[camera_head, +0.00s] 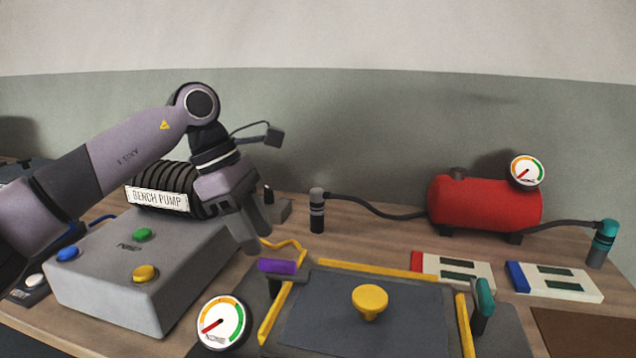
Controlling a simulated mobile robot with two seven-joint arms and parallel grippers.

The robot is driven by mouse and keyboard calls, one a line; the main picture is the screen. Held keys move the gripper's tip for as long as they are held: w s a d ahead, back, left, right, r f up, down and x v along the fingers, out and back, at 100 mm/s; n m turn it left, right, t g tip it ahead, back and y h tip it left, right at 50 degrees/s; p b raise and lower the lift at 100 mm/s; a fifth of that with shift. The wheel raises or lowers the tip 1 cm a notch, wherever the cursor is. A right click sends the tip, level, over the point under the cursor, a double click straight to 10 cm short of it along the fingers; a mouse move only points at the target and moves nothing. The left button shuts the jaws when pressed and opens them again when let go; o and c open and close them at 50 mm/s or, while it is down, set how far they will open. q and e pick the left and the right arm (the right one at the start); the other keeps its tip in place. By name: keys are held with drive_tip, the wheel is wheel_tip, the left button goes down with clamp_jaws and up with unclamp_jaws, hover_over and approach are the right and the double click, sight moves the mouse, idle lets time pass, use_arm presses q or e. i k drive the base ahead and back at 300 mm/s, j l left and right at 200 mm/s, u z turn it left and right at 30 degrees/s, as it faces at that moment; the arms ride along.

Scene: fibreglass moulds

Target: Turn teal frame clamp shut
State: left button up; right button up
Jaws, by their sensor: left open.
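The teal frame clamp (485,298) is at the right side of the yellow-edged frame (463,322). Its teal handle stands roughly upright. A purple clamp (278,266) is at the frame's back left corner, its handle lying level. The frame surrounds a dark flat panel (330,315) with a yellow knob (369,300) in its middle. My left gripper (257,240) is open, pointing down above and behind the purple clamp, well left of the teal clamp. Nothing shows between its fingers. My right gripper is out of view.
A grey bench pump (190,275) with coloured buttons stands at left, a gauge (221,322) in front. A red tank (484,204) with its own gauge (526,170) and hoses stands behind. A red-ended block (450,271) and blue-ended block (553,281) lie behind the teal clamp.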

sight(484, 301)
drive_tip(key=k, duration=0.9)
